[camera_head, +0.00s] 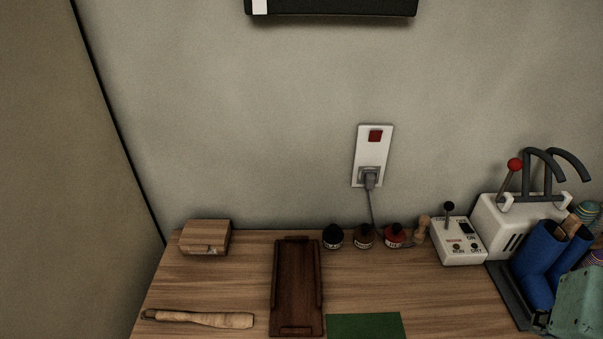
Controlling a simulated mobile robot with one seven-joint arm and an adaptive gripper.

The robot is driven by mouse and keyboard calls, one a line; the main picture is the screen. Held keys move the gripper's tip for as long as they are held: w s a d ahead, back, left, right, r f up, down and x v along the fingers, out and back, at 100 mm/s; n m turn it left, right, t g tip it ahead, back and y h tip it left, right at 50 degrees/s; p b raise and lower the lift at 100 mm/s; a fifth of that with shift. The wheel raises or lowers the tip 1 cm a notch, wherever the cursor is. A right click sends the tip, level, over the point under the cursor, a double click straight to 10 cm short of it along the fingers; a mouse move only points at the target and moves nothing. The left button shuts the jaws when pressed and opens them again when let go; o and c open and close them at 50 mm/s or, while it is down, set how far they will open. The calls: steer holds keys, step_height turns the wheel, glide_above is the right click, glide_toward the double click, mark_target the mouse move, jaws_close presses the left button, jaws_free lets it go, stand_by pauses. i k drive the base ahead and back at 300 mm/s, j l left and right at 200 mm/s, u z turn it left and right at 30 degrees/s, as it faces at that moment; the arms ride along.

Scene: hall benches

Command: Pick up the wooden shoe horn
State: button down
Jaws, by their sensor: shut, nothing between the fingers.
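The wooden shoe horn (198,319) is a long, pale wooden piece lying flat on the wooden bench top (215,281), near the lower left. It lies nearly level across the picture, with a narrow, darker end at the left and a wider end at the right. Nothing covers it, and bare bench shows around it. My gripper is not in view.
A dark wooden tray (297,286) lies right of the shoe horn, beside a green mat (365,325). A wooden block (205,237) sits behind. Small bottles (363,237), a white switch box (459,241) and blue boots (540,258) stand farther right. A wall closes the back.

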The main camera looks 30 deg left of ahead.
mark_target(221, 319)
steer(key=u, duration=2.5)
steer(key=j+z, duration=0.15)
steer(key=j, duration=0.15)
steer(key=k+j+z, duration=0.2)
steer(key=l+u, duration=0.45)
steer(key=l, duration=0.2)
